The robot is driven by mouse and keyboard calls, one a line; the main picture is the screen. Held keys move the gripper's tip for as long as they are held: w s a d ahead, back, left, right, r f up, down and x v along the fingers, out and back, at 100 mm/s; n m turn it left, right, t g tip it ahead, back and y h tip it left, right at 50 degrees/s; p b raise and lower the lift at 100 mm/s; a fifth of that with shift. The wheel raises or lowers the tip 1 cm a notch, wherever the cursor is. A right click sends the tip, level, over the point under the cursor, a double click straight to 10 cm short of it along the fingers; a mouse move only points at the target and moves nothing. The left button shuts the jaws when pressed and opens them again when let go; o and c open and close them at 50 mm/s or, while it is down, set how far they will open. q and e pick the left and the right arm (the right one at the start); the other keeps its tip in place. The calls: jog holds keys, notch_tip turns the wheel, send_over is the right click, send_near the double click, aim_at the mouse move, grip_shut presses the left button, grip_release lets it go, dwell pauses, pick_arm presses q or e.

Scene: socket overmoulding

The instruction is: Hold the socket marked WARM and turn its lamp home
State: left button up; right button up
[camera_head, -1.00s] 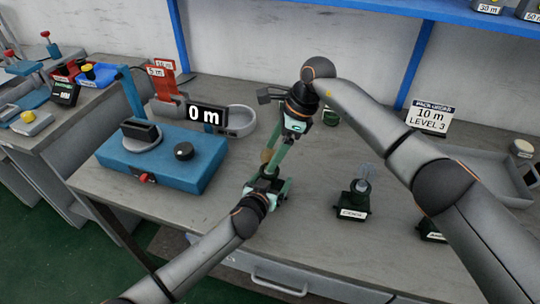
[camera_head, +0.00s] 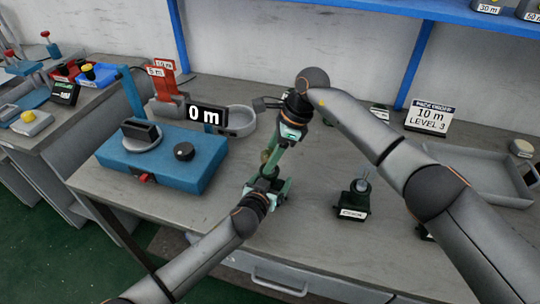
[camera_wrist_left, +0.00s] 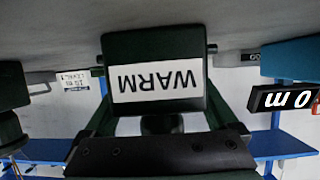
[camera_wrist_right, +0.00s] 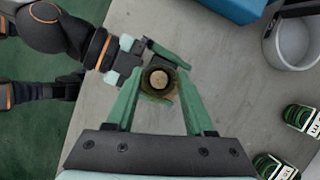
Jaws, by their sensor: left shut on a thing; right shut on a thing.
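The dark green socket with the white WARM label (camera_wrist_left: 155,78) fills the middle of the left wrist view, upside down. My left gripper (camera_head: 268,183) is shut on it above the table, with a finger on each side. Its label is not readable in the head view. A brass-coloured round lamp part (camera_wrist_right: 159,80) shows end-on between the green fingers of my right gripper (camera_wrist_right: 160,92). My right gripper comes from above and is shut on the lamp, directly over the socket. In the head view, the lamp (camera_head: 266,156) is mostly hidden by the fingers. How deep it sits cannot be told.
A socket labelled COOL (camera_head: 353,200) stands to the right, close to my right arm. A blue box (camera_head: 165,165) with a 0 m display (camera_head: 206,115) stands left. The front table middle is clear.

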grip_shut()
jog(key=shift+m, duration=0.4)
jog(key=m, duration=0.1)
jog(key=m+t, duration=0.1)
jog(key=m, duration=0.1)
jog(key=shift+r+m+t+h, duration=0.1)
jog(key=shift+m+t+h, duration=0.2)
pick_arm(q)
jog(key=shift+f, duration=0.1)
pick_arm(e)
jog(key=shift+m+t+h, duration=0.3)
jog(key=shift+m+t, duration=0.4)
jog(key=shift+m, duration=1.2)
pick_arm(q)
jog(key=shift+a+f, duration=0.1)
pick_arm(e)
jog(key=shift+a+r, duration=0.1)
jog(key=shift+o, duration=2)
grip_release()
jog(key=o, duration=0.5)
jog(key=shift+c, duration=0.2)
jog(key=shift+s, duration=0.1)
